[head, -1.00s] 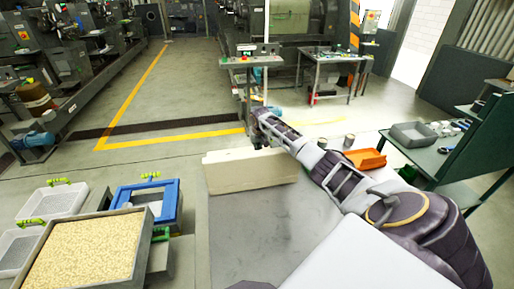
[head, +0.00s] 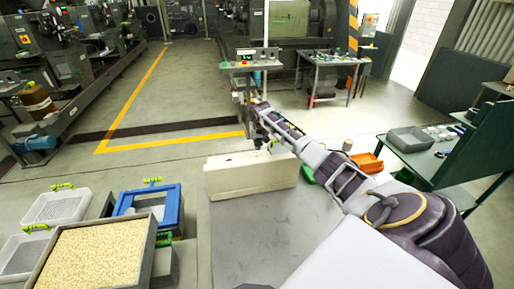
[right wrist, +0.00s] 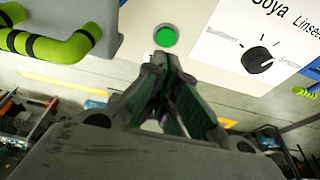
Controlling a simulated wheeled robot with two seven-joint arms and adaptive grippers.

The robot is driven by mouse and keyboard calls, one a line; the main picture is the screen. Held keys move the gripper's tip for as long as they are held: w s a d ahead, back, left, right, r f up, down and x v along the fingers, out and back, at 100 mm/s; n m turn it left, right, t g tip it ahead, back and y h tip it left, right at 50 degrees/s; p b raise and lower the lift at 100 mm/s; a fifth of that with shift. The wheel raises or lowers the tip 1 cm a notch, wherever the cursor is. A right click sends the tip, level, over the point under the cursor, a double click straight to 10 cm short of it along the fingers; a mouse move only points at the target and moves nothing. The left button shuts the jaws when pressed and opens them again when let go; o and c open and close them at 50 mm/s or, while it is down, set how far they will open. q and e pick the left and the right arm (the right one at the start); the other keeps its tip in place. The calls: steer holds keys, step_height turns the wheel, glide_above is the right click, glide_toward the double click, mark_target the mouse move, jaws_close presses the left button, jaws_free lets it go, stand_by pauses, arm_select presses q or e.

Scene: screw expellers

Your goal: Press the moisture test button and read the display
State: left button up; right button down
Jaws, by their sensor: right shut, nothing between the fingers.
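A round green button (right wrist: 165,37) shows on a pale panel in the right wrist view. Beside it on the right is a white plate with a black selector knob (right wrist: 257,60) and the words Soya and Linseed. My right gripper (right wrist: 165,63) is shut and empty, its tips just below the button in the picture. I cannot tell whether they touch it. In the head view my right gripper (head: 263,142) hangs at the far edge of a cream box (head: 250,177). A small display (head: 247,57) with green glowing marks stands farther back, too small to read. My left gripper is out of view.
A grey table (head: 250,235) bears the cream box and is otherwise largely bare. A crate of pale grain (head: 90,258), a blue-framed tray (head: 130,207) and white baskets stand at left.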

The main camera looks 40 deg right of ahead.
steer(key=v, duration=0.7)
steer(key=shift+d+b, duration=0.1)
steer(key=shift+b, duration=0.2)
stand_by(0.8)
